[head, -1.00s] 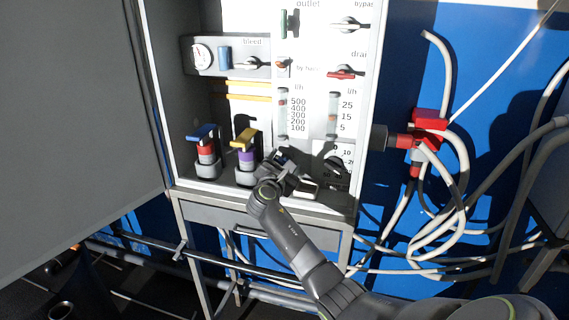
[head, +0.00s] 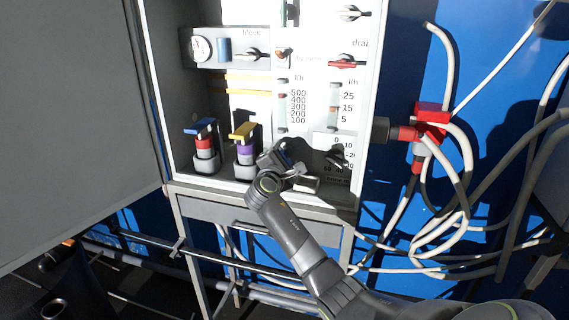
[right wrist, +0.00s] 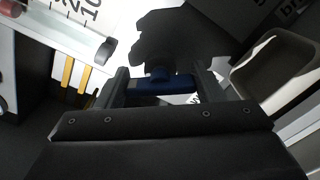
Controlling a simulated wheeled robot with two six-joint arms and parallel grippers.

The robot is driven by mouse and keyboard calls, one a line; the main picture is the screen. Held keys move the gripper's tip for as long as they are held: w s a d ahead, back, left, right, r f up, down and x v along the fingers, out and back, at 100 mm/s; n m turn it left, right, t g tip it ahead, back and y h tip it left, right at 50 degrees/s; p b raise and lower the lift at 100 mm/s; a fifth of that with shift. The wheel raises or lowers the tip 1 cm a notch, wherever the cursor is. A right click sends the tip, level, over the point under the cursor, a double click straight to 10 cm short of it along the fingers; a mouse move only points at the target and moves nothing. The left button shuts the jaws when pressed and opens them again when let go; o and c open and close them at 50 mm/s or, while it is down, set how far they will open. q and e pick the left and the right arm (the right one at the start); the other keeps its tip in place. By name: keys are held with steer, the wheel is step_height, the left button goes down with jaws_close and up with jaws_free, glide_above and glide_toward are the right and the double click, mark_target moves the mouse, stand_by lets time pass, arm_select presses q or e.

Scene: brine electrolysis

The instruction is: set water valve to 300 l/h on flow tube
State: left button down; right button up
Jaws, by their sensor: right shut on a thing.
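The water flow tube (head: 282,112) stands upright on the white panel, beside an l/h scale marked 100 to 500. A small reddish float shows in it near the 500 mark. My right gripper (head: 277,153) is at the foot of this tube and hides most of the water valve there. In the right wrist view, a blue valve handle (right wrist: 165,82) lies crosswise between the two fingers, and the gripper (right wrist: 161,88) is shut on it. The tube's lower end also shows in that view (right wrist: 60,32). My left gripper is not in view.
A second flow tube (head: 333,108), scaled 5 to 25, stands to the right, above a round black knob (head: 337,157). Blue-topped (head: 201,128) and yellow-topped (head: 243,130) fittings stand left of my gripper. A red drain handle (head: 346,63) is above. Hoses hang at the right.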

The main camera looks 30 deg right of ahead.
steer(key=m+b, duration=0.1)
steer(key=m, duration=0.1)
steer(key=m+b, duration=0.4)
steer(key=shift+f+m, duration=0.3)
steer(key=shift+f, duration=0.1)
steer(key=shift+m+b, duration=2.4)
steer(key=shift+m, duration=0.2)
steer(key=shift+r, duration=0.1)
steer(key=o, duration=1)
steer(key=shift+r, duration=0.1)
